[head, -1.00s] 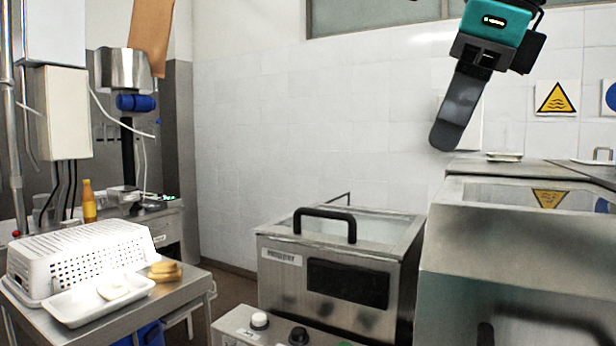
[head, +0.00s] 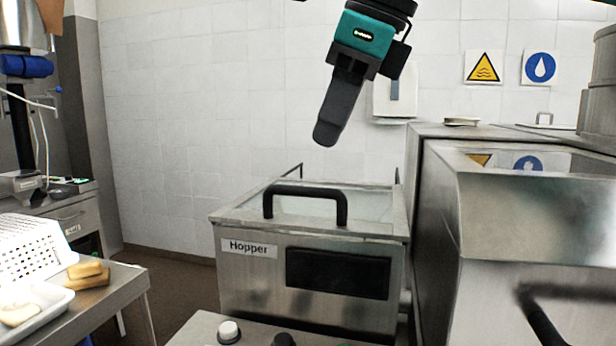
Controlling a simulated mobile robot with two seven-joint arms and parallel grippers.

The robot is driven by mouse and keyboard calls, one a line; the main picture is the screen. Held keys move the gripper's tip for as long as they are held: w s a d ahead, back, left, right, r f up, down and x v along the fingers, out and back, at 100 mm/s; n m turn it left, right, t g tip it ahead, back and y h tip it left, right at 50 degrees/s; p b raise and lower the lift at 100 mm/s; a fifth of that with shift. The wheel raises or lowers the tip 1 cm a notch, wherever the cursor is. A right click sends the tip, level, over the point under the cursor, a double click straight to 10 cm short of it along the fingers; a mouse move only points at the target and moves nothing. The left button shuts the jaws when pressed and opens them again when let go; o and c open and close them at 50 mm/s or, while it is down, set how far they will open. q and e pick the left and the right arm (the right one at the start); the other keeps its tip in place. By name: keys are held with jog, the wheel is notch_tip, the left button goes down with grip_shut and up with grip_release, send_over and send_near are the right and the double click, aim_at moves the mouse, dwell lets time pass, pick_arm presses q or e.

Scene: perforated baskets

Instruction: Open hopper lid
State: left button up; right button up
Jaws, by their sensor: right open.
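The hopper (head: 265,285) is a steel box in the middle of the head view, with a "Hopper" label on its front. Its lid (head: 235,205) is closed and has a clear window. A black bar handle (head: 306,191) stands up from the lid's front edge. My right gripper (head: 327,135) hangs above and behind the handle in the picture, apart from it, pointing down. It is open and holds nothing; its fingers overlap in this view. My left gripper is out of view.
A large steel machine (head: 520,220) with a black handle stands close on the right. A steel table (head: 115,290) at the left holds a white perforated basket (head: 35,245), a white tray (head: 55,300) and sponge-like blocks (head: 88,275). Buttons (head: 229,330) sit before the hopper.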

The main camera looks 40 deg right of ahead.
aim_at(312, 190)
jog(key=x, duration=0.8)
jog(key=shift+w+b, duration=0.1)
jog(key=shift+b, duration=0.2)
grip_shut()
